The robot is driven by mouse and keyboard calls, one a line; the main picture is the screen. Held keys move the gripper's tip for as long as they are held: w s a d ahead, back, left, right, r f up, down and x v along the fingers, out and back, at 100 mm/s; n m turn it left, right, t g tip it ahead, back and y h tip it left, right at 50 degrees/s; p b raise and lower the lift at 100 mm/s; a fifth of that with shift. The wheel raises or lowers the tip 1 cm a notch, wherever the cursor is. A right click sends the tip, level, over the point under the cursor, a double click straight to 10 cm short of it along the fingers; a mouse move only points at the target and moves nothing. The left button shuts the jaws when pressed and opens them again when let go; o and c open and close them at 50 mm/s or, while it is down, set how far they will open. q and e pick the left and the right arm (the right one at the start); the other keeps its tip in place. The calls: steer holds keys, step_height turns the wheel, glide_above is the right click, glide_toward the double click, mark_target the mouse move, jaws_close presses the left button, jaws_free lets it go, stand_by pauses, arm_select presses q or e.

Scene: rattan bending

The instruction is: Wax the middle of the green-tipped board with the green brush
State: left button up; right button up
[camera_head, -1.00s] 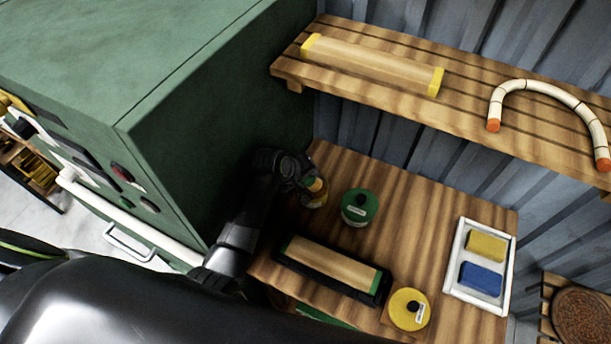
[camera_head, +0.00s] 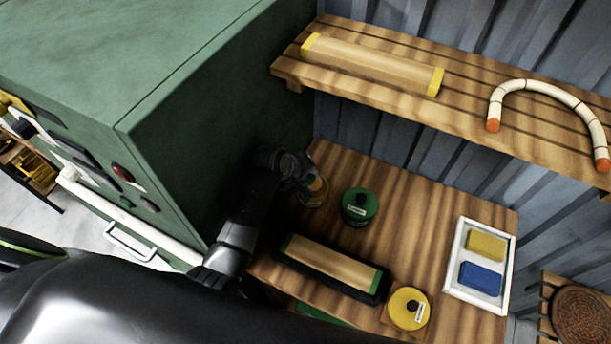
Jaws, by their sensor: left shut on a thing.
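The green-tipped board (camera_head: 331,262) is a pale wood strip with green ends, lying in a black tray at the front of the wooden table. My left gripper (camera_head: 304,172) is above and against the glass jar (camera_head: 315,192) of amber stuff, behind the board's left end. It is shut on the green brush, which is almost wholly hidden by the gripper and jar. I cannot tell how deep the brush sits in the jar. My right gripper is out of view.
A green round tin (camera_head: 359,207) stands right of the jar and a yellow one (camera_head: 408,308) at the board's right end. A white tray (camera_head: 451,270) holds a yellow and a blue block. The shelf (camera_head: 460,95) above holds a yellow-tipped board and a bent rattan piece.

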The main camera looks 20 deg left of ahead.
arm_select(q)
steer(key=shift+r, duration=3.2)
steer(key=shift+f, duration=0.1)
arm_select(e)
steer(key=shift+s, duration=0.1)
